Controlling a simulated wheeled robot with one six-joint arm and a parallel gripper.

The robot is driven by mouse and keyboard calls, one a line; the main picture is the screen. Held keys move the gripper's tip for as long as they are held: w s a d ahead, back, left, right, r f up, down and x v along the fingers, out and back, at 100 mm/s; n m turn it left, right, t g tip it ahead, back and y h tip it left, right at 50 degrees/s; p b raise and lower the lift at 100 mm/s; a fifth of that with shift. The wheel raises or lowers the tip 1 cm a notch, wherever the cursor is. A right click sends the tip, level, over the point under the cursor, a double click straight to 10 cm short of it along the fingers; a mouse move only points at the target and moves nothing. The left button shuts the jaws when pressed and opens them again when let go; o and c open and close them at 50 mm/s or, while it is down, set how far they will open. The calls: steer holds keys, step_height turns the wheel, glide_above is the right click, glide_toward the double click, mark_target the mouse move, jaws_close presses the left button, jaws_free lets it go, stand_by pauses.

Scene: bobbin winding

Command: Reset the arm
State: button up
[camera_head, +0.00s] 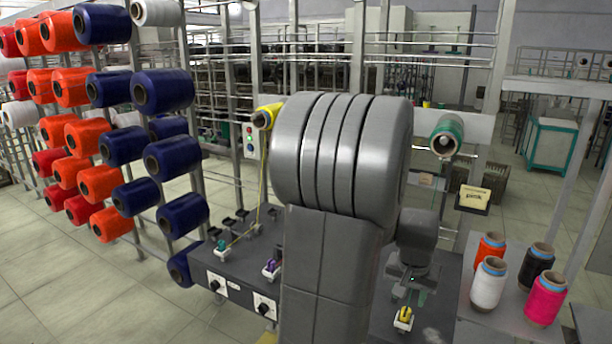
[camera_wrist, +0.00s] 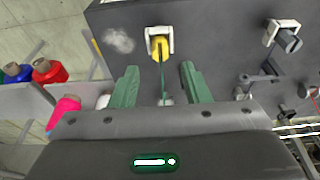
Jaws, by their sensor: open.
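My gripper (camera_wrist: 158,68) has two green fingers, spread apart with nothing held between them. In the head view my gripper (camera_head: 412,280) is small and partly hidden by my grey arm. A yellow bobbin (camera_wrist: 159,47) sits in a white holder (camera_wrist: 148,32) just beyond the fingertips, apart from them. The same yellow bobbin (camera_head: 405,314) shows in the head view, below my gripper. A green thread (camera_wrist: 163,82) runs from the bobbin down between the fingers. My arm hides the middle of the machine in the head view.
The dark machine table (camera_head: 239,277) carries a teal bobbin (camera_head: 221,246) and a purple bobbin (camera_head: 271,265). A yellow spool (camera_head: 266,117) and a green spool (camera_head: 447,135) hang above. Several cones, including a pink one (camera_head: 545,299), stand at right. A yarn rack fills the left.

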mark_target(406, 312)
steer(key=x, duration=0.7)
steer(key=shift+r, duration=0.15)
steer(key=shift+r, duration=0.1)
